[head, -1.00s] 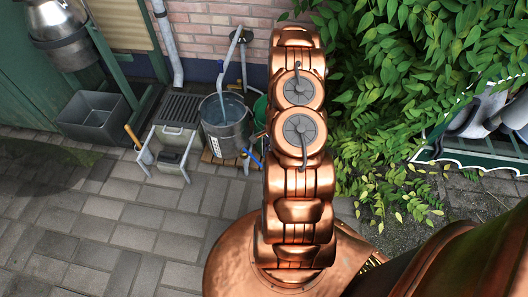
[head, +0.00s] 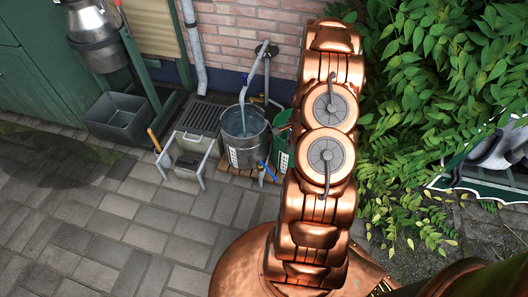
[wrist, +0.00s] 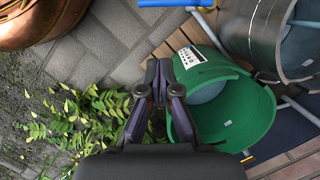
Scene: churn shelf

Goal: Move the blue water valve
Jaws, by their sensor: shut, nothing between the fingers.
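The blue water valve (head: 268,171) shows in the head view as a short blue lever on a thin grey pipe, in front of the metal bucket and left of my copper arm. In the wrist view a blue bar (wrist: 172,3), which looks like this lever, is cut by the top edge. My gripper (wrist: 158,66) has its dark fingers together and empty, beside the green bucket and apart from the blue bar. In the head view my arm hides most of my gripper.
A metal bucket (head: 240,154) stands under a water pipe. The green bucket (wrist: 245,124) is close to my fingers. A grey stand (head: 187,152) and a grey tub (head: 122,128) are at left. Leaves (head: 430,90) crowd the right. Paving at front left is clear.

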